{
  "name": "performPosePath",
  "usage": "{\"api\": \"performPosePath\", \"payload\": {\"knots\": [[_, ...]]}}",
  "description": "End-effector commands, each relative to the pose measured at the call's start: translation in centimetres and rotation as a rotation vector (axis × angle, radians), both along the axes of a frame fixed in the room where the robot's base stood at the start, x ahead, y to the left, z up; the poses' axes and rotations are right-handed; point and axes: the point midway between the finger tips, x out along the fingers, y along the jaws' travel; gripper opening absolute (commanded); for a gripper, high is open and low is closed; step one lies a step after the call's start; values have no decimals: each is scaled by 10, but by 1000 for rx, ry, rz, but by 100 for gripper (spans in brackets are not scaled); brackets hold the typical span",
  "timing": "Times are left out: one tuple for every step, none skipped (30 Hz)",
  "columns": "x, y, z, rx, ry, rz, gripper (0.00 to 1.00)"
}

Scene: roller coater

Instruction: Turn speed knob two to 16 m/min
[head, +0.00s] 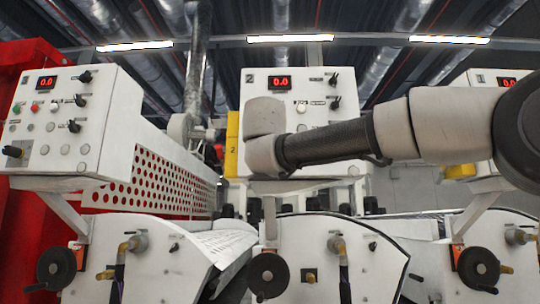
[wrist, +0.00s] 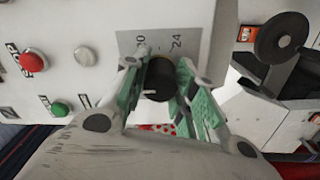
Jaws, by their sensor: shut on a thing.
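In the wrist view, speed knob two (wrist: 160,82) is a black round knob on a white panel. A grey scale plate (wrist: 133,40) behind it shows the numbers 20 and 24; the rest of the scale is hidden. A short white mark shows on the knob's near lower edge. My gripper (wrist: 158,70) has its green-padded fingers on both sides of the knob and is shut on it. In the head view, panel 2 (head: 255,90) stands in the middle with a red display (head: 280,82) reading 0.0. My arm covers the panel's lower part, hiding the knob and gripper.
The wrist view shows a red button (wrist: 33,61), a green button (wrist: 60,109) and a white button (wrist: 86,56) left of the knob. A black handwheel (wrist: 284,37) is at right. Similar panels stand left (head: 100,110) and right (head: 480,78) in the head view.

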Motion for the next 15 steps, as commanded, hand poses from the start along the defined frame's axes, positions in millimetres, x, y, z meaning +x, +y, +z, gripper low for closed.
{"api": "performPosePath", "payload": {"knots": [[0,1,-2,-1,3,0,4],[0,1,-2,-1,3,0,4],[0,1,-2,-2,3,0,4],[0,1,-2,-2,3,0,4],[0,1,-2,-2,3,0,4],[0,1,-2,-2,3,0,29],[0,1,-2,-2,3,0,35],[0,1,-2,-2,3,0,40],[0,1,-2,-2,3,0,47],[0,1,-2,-2,3,0,47],[0,1,-2,-2,3,0,47],[0,1,-2,-2,3,1,47],[-1,1,-2,-2,3,1,47],[-3,1,-2,-2,3,1,47],[-7,2,-2,-2,3,2,47]]}}
